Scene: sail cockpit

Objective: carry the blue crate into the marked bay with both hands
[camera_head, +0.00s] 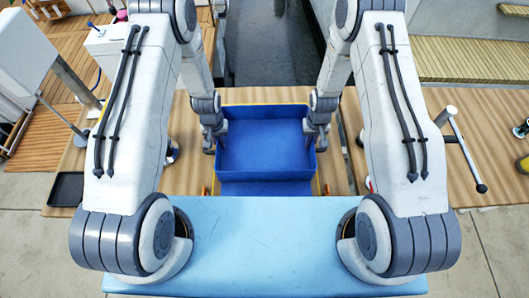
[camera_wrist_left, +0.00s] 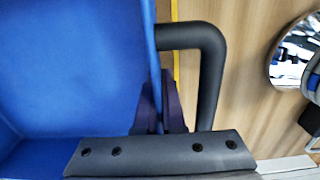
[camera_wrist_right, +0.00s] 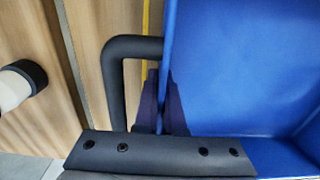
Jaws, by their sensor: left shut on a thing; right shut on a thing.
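The blue crate (camera_head: 262,148) is an open, empty box in front of me, between my two arms. My left gripper (camera_head: 217,138) is shut on its left side; in the left wrist view its dark fingers (camera_wrist_left: 158,108) are at the crate's side wall. My right gripper (camera_head: 316,138) is shut on its right side; its fingers (camera_wrist_right: 162,105) also show in the right wrist view. A black bar handle stands out at each side (camera_wrist_left: 210,75) (camera_wrist_right: 115,80). A yellow outline (camera_head: 268,104) borders the crate's far edge. I cannot tell whether the crate touches the surface below.
A wooden tabletop (camera_head: 375,115) spreads around the crate. A light blue surface (camera_head: 265,240) lies nearer me. A shiny round object (camera_wrist_left: 298,55) lies left of the crate.

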